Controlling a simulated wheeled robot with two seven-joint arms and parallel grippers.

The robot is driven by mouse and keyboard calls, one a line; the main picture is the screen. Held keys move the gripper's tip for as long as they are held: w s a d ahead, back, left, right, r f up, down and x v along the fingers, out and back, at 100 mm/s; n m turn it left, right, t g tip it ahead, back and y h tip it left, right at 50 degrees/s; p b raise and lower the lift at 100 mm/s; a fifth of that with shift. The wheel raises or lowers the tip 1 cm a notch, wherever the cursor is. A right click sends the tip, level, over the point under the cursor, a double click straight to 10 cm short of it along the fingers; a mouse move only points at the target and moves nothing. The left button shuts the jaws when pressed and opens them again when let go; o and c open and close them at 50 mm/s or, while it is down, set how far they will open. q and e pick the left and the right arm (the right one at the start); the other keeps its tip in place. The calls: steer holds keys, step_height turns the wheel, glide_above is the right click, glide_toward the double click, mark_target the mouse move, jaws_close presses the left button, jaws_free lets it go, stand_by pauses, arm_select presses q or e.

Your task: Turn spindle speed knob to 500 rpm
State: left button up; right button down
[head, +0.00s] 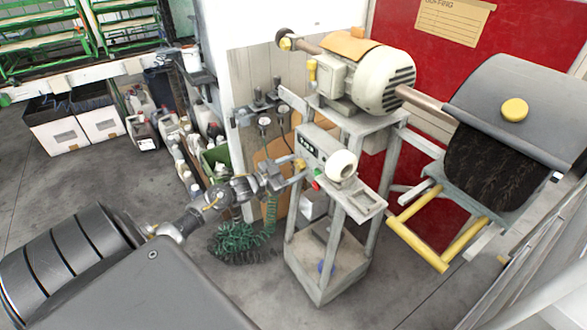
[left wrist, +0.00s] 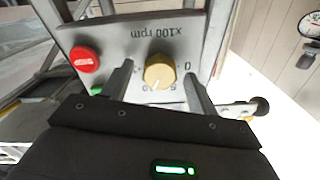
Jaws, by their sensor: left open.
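The spindle speed knob is a round yellow-gold knob (left wrist: 159,72) on a grey control panel (left wrist: 125,42) marked "x100 rpm", which appears upside down in the left wrist view. Its white pointer line faces the lower part of the dial; the exact number is too small to read. In the head view the knob (head: 300,164) is a small yellow spot on the machine's panel. My left gripper (left wrist: 160,85) is open, with one finger on each side of the knob; I cannot tell whether they touch it. The gripper also shows in the head view (head: 296,178). My right gripper is not in view.
A red button (left wrist: 84,60) and a partly hidden green button (left wrist: 97,90) sit beside the knob. The buffing motor (head: 370,80) stands above the panel, with a yellow-handled guard (head: 515,110) at right. A green coiled hose (head: 243,240) hangs near my left arm.

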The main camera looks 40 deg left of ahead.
arm_select(q)
steer(key=c, duration=0.9)
steer(key=shift+d, duration=0.1)
steer(key=shift+c, duration=0.5)
steer(key=shift+r+n+p, duration=0.1)
steer(key=shift+n+p, duration=1.05)
steer(key=shift+n, duration=0.05)
steer(key=n+p, duration=0.2)
steer(key=n, duration=0.1)
steer(key=shift+n, duration=0.3)
steer(key=n+p, duration=0.2)
steer(key=n, duration=0.2)
steer(key=shift+p, duration=0.35)
steer(key=shift+n+p, duration=0.4)
steer(key=shift+n, duration=0.5)
